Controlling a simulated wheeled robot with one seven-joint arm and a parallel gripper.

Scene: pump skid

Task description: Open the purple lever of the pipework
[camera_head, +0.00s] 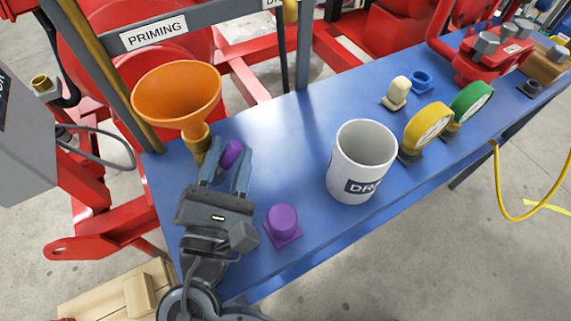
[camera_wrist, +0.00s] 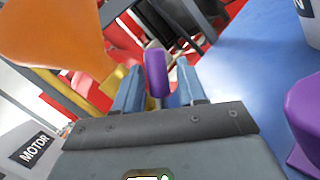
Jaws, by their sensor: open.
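The purple lever (camera_head: 232,152) is a small rounded purple grip on the pipework, just below and right of the orange funnel. In the wrist view the lever (camera_wrist: 156,74) stands upright between the two blue-grey fingers. My gripper (camera_head: 231,168) is open, with a finger on each side of the lever. The wrist view also shows the open fingers (camera_wrist: 158,80); whether either one touches the lever I cannot tell. The brass pipe (camera_head: 199,140) runs down under the funnel. The lever's lower part is partly hidden by my gripper.
The orange funnel (camera_head: 177,95) rises close to my gripper's left. A purple knob on a square base (camera_head: 283,222) sits on the blue bench (camera_head: 270,130) to the right. A PRIMING sign hangs behind.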

